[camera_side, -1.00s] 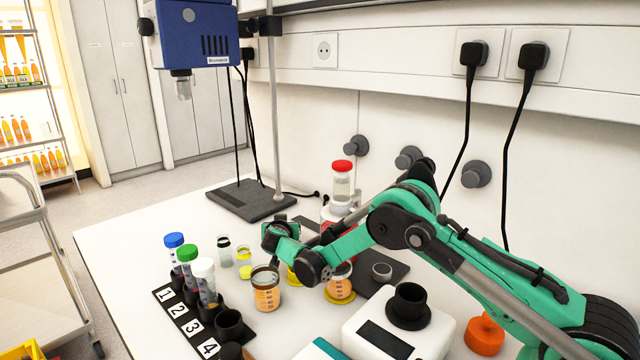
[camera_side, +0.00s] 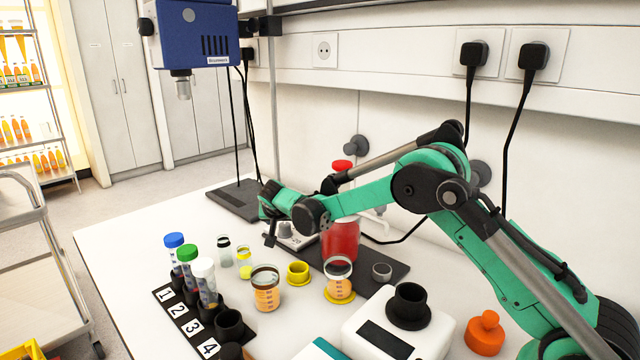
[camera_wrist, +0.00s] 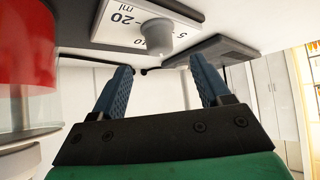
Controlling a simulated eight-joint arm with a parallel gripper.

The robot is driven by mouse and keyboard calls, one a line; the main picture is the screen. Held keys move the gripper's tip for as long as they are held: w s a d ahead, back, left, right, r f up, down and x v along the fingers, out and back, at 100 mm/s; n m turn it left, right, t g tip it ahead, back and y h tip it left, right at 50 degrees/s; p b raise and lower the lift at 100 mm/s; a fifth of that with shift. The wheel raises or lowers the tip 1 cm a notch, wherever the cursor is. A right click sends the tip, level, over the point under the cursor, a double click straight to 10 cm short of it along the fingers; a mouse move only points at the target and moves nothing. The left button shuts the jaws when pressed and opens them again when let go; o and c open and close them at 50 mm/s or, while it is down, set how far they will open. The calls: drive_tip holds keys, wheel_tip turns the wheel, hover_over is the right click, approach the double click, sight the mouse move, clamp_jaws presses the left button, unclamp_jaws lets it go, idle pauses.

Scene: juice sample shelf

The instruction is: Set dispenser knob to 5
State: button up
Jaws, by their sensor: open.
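The dispenser's grey knob (camera_wrist: 158,36) sits on a white dial plate (camera_wrist: 122,20) in the wrist view. The figures 5, 10 and 20 and "ml" show on the plate; the knob's setting cannot be read. The dispenser has a red body (camera_side: 341,242), also large at left in the wrist view (camera_wrist: 25,65). My gripper (camera_wrist: 159,66) is open and empty. The knob appears between and beyond its two blue fingertips, apart from them. In the side view my gripper (camera_side: 270,238) hangs beside the dial plate (camera_side: 298,238), and the knob is small there.
A stand base (camera_side: 235,197) is behind my gripper. A numbered tube rack (camera_side: 183,317) is at front left.

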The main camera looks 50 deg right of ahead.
sight(285, 224)
drive_tip(key=shift+x, duration=2.7)
clamp_jaws()
